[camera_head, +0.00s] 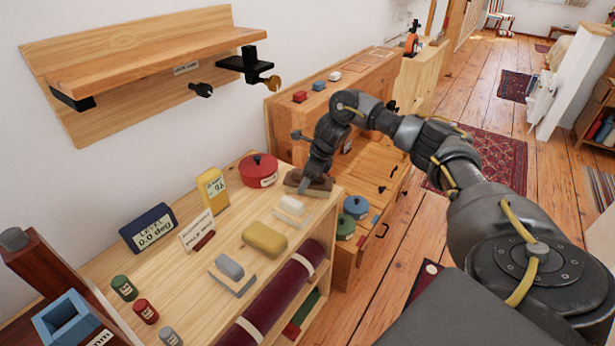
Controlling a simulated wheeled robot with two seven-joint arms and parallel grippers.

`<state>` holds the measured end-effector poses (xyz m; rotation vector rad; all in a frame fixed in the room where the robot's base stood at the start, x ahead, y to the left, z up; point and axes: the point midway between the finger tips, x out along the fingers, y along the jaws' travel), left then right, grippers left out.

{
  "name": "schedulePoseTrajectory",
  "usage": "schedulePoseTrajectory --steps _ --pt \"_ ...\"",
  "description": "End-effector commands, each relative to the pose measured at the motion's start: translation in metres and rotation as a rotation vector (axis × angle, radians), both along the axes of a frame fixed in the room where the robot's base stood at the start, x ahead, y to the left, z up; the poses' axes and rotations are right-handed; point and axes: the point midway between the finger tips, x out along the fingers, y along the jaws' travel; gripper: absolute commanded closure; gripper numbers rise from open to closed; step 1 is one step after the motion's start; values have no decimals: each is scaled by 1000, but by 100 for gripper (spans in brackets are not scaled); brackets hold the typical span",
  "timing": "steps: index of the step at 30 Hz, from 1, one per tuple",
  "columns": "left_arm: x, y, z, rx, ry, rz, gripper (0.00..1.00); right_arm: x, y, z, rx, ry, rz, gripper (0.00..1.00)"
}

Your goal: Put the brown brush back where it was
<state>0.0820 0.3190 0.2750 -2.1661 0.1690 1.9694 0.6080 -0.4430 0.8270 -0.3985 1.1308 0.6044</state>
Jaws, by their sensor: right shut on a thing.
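The brown brush (318,184) is at the far right end of the wooden shelf top, beyond the white block (291,210). My right gripper (305,185) points down and is shut on it. The gripper hides part of the brush, and I cannot tell whether the brush touches the wood or hangs just above it. My left gripper is not in view.
A wooden cabinet (345,98) stands behind. A wall shelf (150,62) hangs above left.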

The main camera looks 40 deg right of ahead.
Motion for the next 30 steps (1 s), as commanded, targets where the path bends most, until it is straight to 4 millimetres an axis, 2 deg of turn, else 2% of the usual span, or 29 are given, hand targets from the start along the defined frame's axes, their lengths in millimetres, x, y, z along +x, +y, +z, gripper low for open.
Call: schedulePoseTrajectory --steps 8,9,14,25,30 --pt "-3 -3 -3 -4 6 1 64 1 0 -1 0 -2 1 70" --pt "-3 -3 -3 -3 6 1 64 1 0 -2 0 -2 1 44" --pt "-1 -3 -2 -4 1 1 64 0 0 -1 0 -2 1 24" --pt "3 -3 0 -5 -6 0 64 0 -1 5 0 -3 0 24" --pt "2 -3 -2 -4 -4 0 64 -8 -8 30 -2 -6 0 24"
